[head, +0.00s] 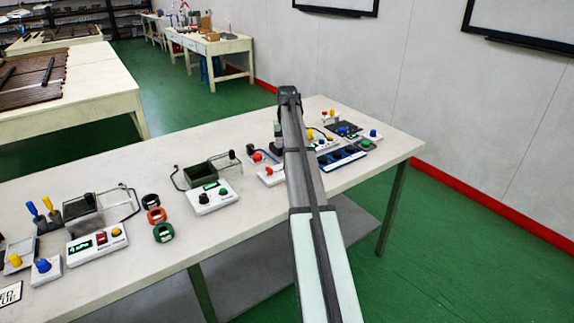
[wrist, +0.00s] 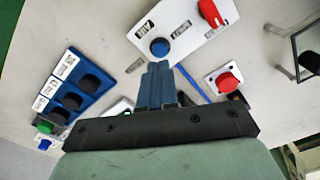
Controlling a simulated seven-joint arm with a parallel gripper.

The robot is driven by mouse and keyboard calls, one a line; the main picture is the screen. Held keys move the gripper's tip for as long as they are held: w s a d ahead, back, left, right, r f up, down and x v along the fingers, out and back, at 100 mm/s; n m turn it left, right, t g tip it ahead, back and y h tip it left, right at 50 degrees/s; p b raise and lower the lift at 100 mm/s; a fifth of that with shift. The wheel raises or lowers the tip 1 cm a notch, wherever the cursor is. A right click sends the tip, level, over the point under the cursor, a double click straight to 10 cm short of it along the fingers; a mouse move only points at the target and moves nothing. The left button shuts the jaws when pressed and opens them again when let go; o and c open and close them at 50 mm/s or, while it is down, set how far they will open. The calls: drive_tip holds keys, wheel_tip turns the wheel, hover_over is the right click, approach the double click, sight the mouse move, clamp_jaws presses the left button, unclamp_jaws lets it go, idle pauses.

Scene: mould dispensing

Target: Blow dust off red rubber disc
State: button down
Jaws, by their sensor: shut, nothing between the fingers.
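I cannot single out a red rubber disc with certainty. A round red piece on a small white base (wrist: 228,82) sits right of my gripper (wrist: 158,68) in the wrist view. A red knob (head: 257,157) stands on the table just left of my arm in the head view. My gripper's blue-grey fingers are closed together and empty, pointing at the table beside a white panel (wrist: 181,28) with a blue button and red lever. In the head view my arm hides the fingertips and part of the table behind them.
A blue panel with several black round pieces (wrist: 75,98) lies left of my gripper. Control boxes (head: 212,196), a dark green tray (head: 200,174) and black, orange and green rings (head: 156,215) stand along the table's left part. The table's front edge (head: 250,237) is mostly clear.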

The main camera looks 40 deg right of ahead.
drive_tip(key=shift+r, duration=2.95)
